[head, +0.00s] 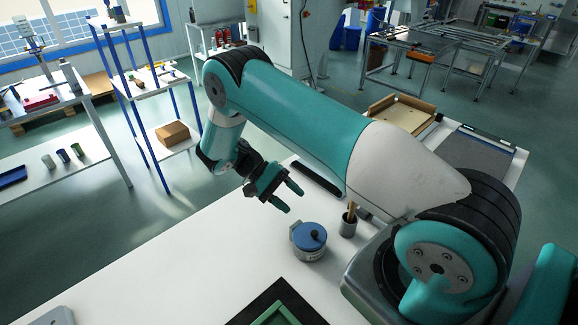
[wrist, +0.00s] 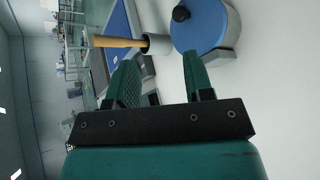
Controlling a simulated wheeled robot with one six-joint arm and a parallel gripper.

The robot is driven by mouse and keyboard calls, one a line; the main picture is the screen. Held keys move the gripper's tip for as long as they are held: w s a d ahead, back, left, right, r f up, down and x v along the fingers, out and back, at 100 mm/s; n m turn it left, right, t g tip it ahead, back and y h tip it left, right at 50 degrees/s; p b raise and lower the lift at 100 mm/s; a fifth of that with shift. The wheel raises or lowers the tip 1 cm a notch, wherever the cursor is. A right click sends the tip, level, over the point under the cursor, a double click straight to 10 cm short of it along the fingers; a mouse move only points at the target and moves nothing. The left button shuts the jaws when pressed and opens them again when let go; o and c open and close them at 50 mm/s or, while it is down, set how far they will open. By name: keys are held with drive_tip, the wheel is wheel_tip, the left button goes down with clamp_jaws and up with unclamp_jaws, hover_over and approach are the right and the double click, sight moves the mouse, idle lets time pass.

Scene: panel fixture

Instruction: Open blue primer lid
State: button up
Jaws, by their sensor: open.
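The primer pot (head: 308,250) stands on the white table, with its round blue lid (head: 310,236) on top and a dark knob at the lid's middle. In the wrist view the blue lid (wrist: 200,24) shows at the top, with its black knob near the upper edge. My gripper (head: 289,200) is open and empty, above the table to the upper left of the pot in the head view. In the wrist view my gripper's (wrist: 160,75) right finger lies just below the lid's edge in the picture. I cannot tell how far apart they are.
A grey cup (head: 348,226) with a wooden-handled tool stands right of the pot; the handle (wrist: 118,42) also shows in the wrist view. A black mat with a green frame (head: 276,312) lies at the table's front. The table's left part (head: 150,285) is mostly clear.

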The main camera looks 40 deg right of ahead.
wheel_tip(320, 180, up, 18)
drive_tip(key=p, duration=0.8)
drive_tip(key=shift+r, duration=0.2)
